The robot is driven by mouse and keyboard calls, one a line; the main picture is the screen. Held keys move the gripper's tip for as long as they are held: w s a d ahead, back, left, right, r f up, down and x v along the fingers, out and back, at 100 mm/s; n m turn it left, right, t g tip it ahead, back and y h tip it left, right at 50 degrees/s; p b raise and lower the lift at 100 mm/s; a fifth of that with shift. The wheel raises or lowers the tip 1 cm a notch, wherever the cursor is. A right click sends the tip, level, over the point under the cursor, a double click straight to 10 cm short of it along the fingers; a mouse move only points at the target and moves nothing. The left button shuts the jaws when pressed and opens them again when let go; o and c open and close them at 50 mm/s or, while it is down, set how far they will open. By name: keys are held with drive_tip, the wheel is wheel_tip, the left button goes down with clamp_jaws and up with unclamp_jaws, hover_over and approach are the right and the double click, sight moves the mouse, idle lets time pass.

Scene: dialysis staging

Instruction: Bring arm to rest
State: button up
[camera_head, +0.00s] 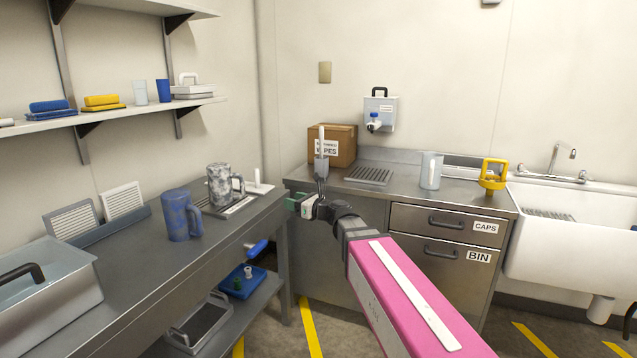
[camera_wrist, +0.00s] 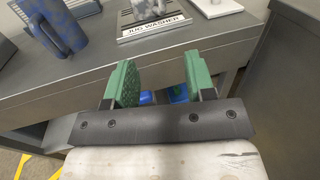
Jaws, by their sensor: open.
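My gripper (camera_head: 296,204) is at the end of my outstretched arm, in front of the right end of the left steel bench (camera_head: 225,237). In the wrist view its two green finger pads (camera_wrist: 160,75) stand wide apart with nothing between them. A blue patterned jug (camera_head: 180,215) stands on the bench; it also shows in the wrist view (camera_wrist: 62,28). A grey patterned jug (camera_head: 220,186) stands upright on a tray labelled JUG WASHER (camera_wrist: 152,27), beyond my gripper in the wrist view.
A back counter (camera_head: 400,192) holds a cardboard box (camera_head: 344,147), a clear jug (camera_head: 430,171) and a yellow-handled item (camera_head: 493,174). A white sink (camera_head: 570,245) is at right. A blue tray (camera_head: 243,281) sits on the bench's lower shelf. A wall shelf (camera_head: 140,105) is at left.

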drive_tip(key=s+d+f+n+g+h, duration=0.3)
drive_tip(key=s+d+f+n, duration=0.15)
drive_tip(key=f+n, duration=0.4)
drive_tip(key=s+d+f+n+g+h, duration=0.35)
drive_tip(key=d+f+n, duration=0.25)
drive_tip(key=f, duration=0.5)
drive_tip(key=s+d+f+n+g+h, duration=0.1)
drive_tip(key=s+d+f+n+h, duration=0.3)
drive_tip(key=d, duration=0.4)
drive_tip(key=s+d+f+n+g+h, duration=0.2)
drive_tip(key=s+d+f+n+h, duration=0.2)
drive_tip(key=s+d+f+n, duration=0.2)
drive_tip(key=shift+s+d+f, duration=0.3)
drive_tip(key=shift+d+f, duration=0.55)
drive_tip(key=shift+d, duration=0.35)
drive_tip(key=shift+g+h, duration=0.25)
